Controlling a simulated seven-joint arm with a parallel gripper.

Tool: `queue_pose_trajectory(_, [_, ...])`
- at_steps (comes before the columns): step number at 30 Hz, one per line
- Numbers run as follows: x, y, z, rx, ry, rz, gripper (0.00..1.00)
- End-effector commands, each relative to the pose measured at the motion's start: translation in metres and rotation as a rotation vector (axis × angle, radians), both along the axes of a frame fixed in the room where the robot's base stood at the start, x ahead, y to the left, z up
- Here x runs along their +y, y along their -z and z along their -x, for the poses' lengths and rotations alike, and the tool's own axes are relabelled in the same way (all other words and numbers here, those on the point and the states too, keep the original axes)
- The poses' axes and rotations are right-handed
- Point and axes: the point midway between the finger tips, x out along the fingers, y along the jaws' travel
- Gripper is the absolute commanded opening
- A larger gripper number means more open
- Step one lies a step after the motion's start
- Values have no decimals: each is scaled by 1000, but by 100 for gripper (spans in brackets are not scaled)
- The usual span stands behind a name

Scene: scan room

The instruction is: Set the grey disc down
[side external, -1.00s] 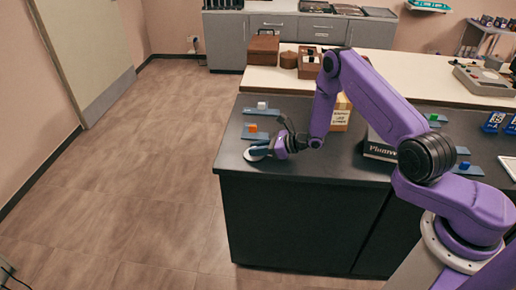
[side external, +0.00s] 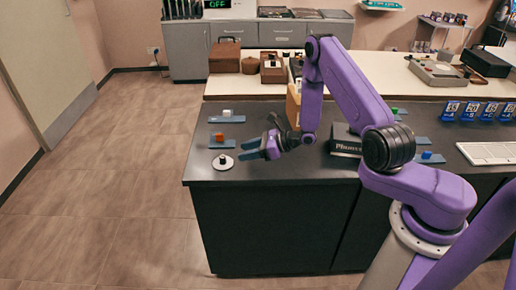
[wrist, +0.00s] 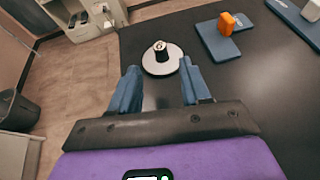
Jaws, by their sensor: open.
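The grey disc (side external: 222,165) is pale and round, with a short dark knob standing up at its middle. It lies flat on the dark countertop (side external: 290,172) near the left front corner. The disc also shows in the wrist view (wrist: 161,69), ahead of the fingertips. My gripper (side external: 243,150) is just right of the disc in the side view, low over the counter. Its two blue fingers are spread with nothing between them, as the wrist view shows (wrist: 158,78). The fingers look apart from the disc.
A blue pad with an orange block (side external: 219,137) and one with a white block (side external: 227,113) lie behind the disc. A black labelled box (side external: 345,141) stands to the right. The counter's left edge is close to the disc.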

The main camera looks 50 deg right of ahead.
Motion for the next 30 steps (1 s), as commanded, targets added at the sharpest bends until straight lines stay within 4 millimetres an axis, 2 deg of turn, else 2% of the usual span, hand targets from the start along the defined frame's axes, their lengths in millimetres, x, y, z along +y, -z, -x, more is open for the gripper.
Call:
queue_pose_trajectory(3, [-12, -8, 14, 1, 3, -1, 47])
queue_pose_trajectory(9, [-20, -14, 27, 0, 1, 0, 47])
queue_pose_trajectory(14, [-21, -15, 29, 0, -2, 0, 47])
queue_pose_trajectory(17, [-15, -19, 29, -8, -36, 5, 47])
queue_pose_trajectory(20, [3, -32, 29, -29, -135, 20, 47])
queue_pose_trajectory(23, [31, -50, 34, -63, -300, 46, 47])
queue_pose_trajectory(26, [61, -69, 47, -101, -488, 79, 47])
queue_pose_trajectory(30, [95, -93, 75, -155, -749, 130, 47])
